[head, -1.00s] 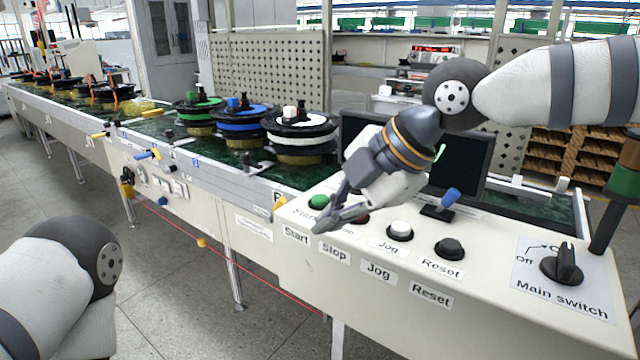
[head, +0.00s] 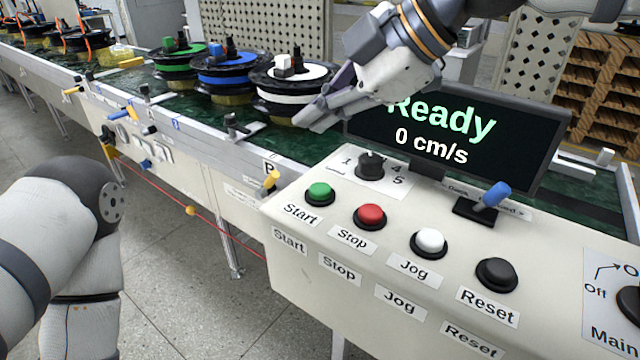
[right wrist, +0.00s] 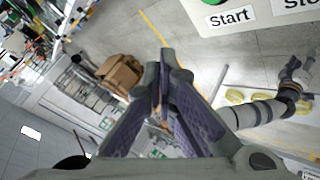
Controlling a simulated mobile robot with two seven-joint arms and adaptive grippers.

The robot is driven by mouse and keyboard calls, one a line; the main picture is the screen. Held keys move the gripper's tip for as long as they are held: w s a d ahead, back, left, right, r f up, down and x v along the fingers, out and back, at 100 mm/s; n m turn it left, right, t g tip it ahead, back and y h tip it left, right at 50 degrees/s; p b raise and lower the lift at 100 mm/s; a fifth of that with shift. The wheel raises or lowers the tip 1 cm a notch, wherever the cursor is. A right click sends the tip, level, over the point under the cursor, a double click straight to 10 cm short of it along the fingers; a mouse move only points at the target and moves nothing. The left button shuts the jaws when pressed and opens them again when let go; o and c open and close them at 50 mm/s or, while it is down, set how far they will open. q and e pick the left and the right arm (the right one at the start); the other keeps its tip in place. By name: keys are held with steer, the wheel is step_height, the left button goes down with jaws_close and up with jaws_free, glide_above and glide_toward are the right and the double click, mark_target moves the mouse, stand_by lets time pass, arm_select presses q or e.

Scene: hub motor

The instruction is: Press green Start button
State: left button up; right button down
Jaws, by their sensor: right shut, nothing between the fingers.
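The green Start button (head: 319,193) sits at the left end of the button row on the pale control panel (head: 400,280). Its edge also shows at the top of the right wrist view (right wrist: 209,2), above the Start label. My right gripper (head: 306,117) is shut and empty, above and behind the Start button and apart from it, in front of the spool with the white top. Its fingers also meet in the right wrist view (right wrist: 162,78). My left arm shows at the lower left; its gripper is not seen.
Red Stop (head: 369,215), white Jog (head: 431,241) and black Reset (head: 497,274) buttons continue the row. A black selector knob (head: 370,164) stands behind Start. The screen (head: 470,135) reads "Ready 0 cm/s". A blue-topped lever (head: 492,196) stands before it. Spools line the conveyor.

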steer(key=b, duration=0.2)
glide_above(319, 191)
step_height(319, 191, down, 6)
steer(key=shift+r, duration=0.1)
steer(key=shift+f+p, duration=0.3)
steer(key=shift+p, duration=0.1)
arm_select(q)
steer(key=shift+s+f+g, duration=0.4)
steer(key=shift+s+f, duration=0.5)
arm_select(e)
steer(key=shift+f, duration=0.65)
arm_select(q)
steer(key=shift+w+r, duration=0.1)
arm_select(e)
steer(key=shift+f, duration=0.3)
arm_select(q)
steer(key=shift+w+r, duration=0.15)
steer(key=shift+w, duration=0.05)
arm_select(e)
steer(key=shift+f, duration=0.1)
